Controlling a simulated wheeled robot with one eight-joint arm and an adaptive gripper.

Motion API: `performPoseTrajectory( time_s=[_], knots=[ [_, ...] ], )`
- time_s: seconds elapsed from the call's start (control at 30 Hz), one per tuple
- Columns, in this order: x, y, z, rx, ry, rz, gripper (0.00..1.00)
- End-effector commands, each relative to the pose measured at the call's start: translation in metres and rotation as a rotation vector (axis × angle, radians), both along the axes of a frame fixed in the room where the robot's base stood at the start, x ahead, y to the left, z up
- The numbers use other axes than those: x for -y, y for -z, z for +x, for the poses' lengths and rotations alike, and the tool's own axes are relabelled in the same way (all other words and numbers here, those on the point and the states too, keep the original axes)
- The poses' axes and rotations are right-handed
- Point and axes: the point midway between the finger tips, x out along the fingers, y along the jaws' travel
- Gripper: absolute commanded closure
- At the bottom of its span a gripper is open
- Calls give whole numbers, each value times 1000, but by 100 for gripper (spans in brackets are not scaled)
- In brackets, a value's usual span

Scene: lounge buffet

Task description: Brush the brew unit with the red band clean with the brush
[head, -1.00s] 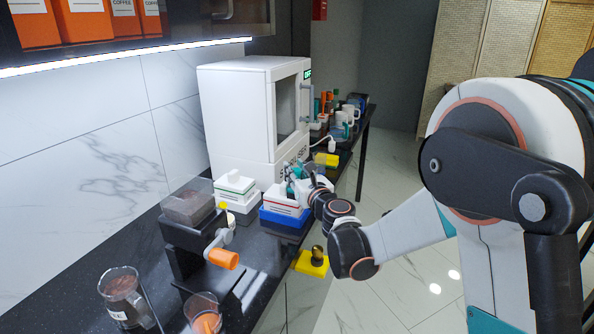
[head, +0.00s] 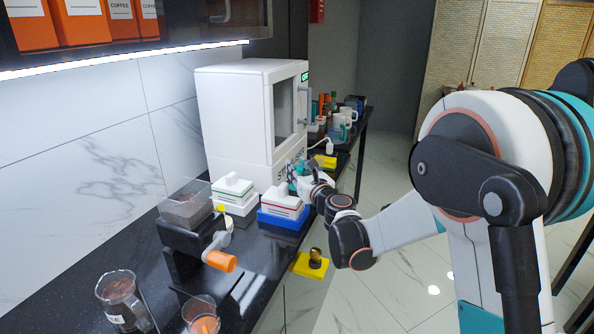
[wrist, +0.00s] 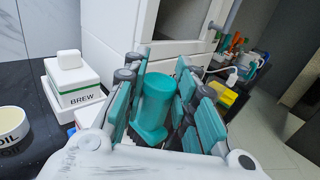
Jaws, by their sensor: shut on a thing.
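The brew unit with the red band (head: 286,203) is a white box with a knob on top. It sits in a blue tray (head: 283,219) on the dark counter. My gripper (head: 300,177) is at its back right, beside the white machine. It is shut on a teal cylindrical handle, which looks like the brush (wrist: 156,103), seen between the fingers in the wrist view. The brush's bristles are hidden, so I cannot tell whether they touch the unit. In the wrist view my gripper's body hides most of the red-band unit.
A green-banded brew unit (head: 236,191) stands to the left. The tall white machine (head: 240,120) is close behind. A grinder with an orange handle (head: 221,261), glass jugs (head: 120,298) and a yellow pad (head: 309,267) are nearer. Cups and bottles (head: 340,118) crowd the far counter.

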Motion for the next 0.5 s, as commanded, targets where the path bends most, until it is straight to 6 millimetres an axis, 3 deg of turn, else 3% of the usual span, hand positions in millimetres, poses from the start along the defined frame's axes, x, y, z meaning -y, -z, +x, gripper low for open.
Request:
performPoseTrajectory(
  time_s=[0.5],
  knots=[
    [-11, -1, -29, 0, -1, 0, 100]
  ],
)
